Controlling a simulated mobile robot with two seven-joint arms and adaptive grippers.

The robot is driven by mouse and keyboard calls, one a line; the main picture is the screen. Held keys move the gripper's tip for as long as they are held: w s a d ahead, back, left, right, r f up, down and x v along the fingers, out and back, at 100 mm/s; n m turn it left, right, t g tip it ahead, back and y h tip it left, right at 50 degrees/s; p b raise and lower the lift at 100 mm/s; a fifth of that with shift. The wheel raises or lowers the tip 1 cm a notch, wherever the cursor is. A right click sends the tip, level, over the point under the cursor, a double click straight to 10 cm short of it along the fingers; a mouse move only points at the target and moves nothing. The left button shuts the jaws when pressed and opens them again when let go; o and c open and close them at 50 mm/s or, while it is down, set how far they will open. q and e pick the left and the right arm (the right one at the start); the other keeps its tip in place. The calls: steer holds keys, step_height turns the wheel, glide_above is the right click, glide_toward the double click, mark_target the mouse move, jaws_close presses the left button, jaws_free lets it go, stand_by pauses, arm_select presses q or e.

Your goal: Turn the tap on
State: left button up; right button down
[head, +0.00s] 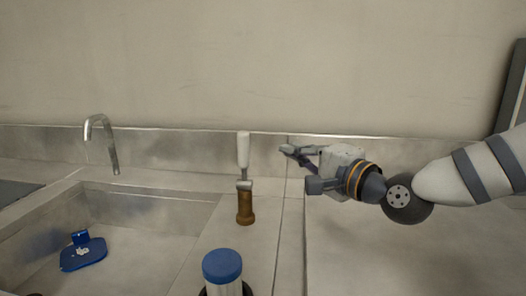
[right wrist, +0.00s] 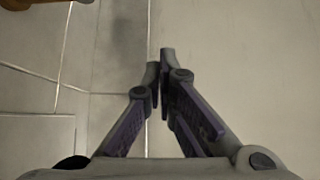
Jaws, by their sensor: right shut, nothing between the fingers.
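The metal tap spout (head: 101,137) curves up behind the left side of the sink in the head view. Part of a brown thing (right wrist: 35,8) shows at the top left there. My left gripper is not in view.
A blue-lidded container (head: 222,267) stands on the counter at the front. A blue object (head: 84,253) lies in the sink basin (head: 150,212). The wall runs close behind the counter. The counter to the right (head: 400,255) is clear under my right arm.

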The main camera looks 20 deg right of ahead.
mark_target(244, 161)
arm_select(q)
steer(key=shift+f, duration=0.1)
arm_select(e)
steer(key=w+a, duration=0.4)
steer(key=a, duration=0.1)
steer(key=shift+a, duration=0.2)
steer(key=shift+f, duration=0.1)
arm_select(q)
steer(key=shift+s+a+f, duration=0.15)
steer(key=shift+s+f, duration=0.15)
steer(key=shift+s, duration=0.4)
arm_select(e)
steer(key=shift+s+a+n+t, duration=0.15)
steer(key=shift+s+n+t, duration=0.2)
steer(key=shift+n+t, duration=0.05)
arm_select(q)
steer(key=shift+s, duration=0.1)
